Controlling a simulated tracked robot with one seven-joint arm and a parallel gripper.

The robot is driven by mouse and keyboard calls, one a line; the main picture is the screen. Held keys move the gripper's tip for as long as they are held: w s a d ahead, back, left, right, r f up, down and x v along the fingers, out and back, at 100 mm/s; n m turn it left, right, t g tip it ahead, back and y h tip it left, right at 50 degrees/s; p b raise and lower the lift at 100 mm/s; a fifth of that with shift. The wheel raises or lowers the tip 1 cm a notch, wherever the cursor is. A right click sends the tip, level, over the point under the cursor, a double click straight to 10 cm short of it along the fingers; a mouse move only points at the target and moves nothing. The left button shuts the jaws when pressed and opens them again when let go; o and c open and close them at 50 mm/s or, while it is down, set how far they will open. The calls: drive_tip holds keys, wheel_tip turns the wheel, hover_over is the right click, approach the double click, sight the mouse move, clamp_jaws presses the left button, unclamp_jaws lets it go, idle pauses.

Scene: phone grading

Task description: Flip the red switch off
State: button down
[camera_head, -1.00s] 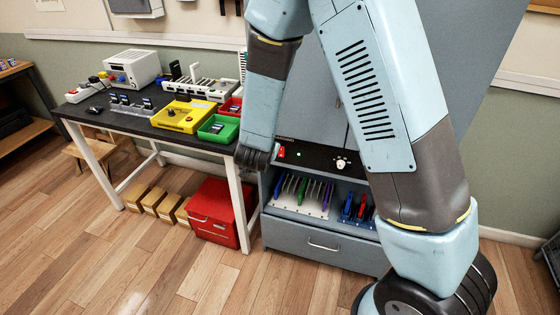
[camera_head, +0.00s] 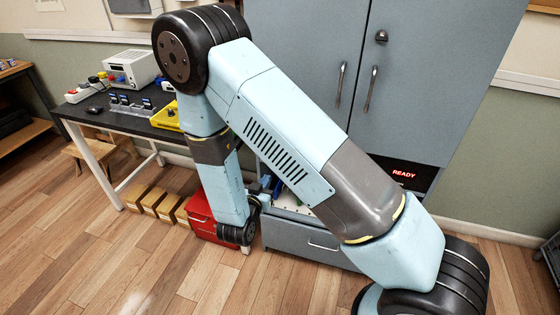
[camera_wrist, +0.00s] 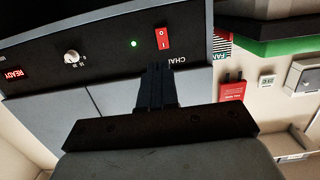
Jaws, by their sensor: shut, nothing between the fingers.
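The red rocker switch (camera_wrist: 162,38) is on a black control panel (camera_wrist: 105,50), which appears upside down in the wrist view. A green light (camera_wrist: 134,43) glows beside it. My gripper (camera_wrist: 157,68) is shut and empty, with its fingertips pointing at the panel just below the switch in the picture. I cannot tell whether the fingertips touch the panel. In the head view my arm hides the switch, and my gripper (camera_head: 263,188) shows only partly, low in front of the grey cabinet (camera_head: 425,85).
The panel also carries a white knob (camera_wrist: 71,57) and a lit READY display (camera_wrist: 15,74). A workbench (camera_head: 85,112) with devices stands at the left, with a red box (camera_head: 201,215) below its right end.

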drive_tip(key=shift+w, duration=0.1)
drive_tip(key=x, duration=1.4)
